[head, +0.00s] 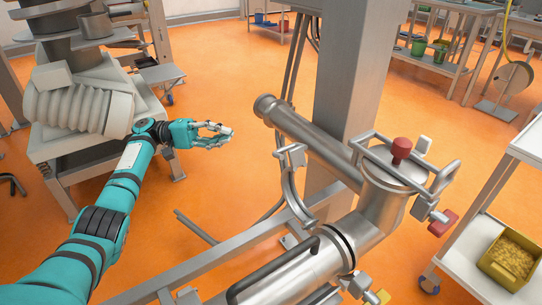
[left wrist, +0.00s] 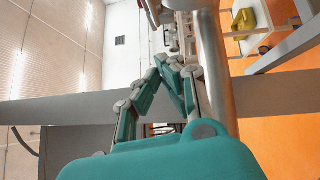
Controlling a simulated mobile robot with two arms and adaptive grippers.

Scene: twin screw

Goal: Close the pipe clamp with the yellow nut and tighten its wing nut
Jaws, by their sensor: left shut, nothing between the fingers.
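The pipe clamp stands open at the pipe joint. Its curved metal half (head: 288,187) sticks up and away to the left of the pipe. A black gasket ring (head: 341,242) shows at the joint. My left gripper (head: 229,134) is teal, shut and empty. It hovers left of the clamp half and apart from it. In the left wrist view its fingertips (left wrist: 167,61) meet with nothing between them. My right gripper is not in view.
A second clamp with a red nut (head: 443,222) and a red knob (head: 401,150) sit on the upper pipe. A grey column (head: 352,75) stands behind. A white cart with a yellow bin (head: 510,258) is at right.

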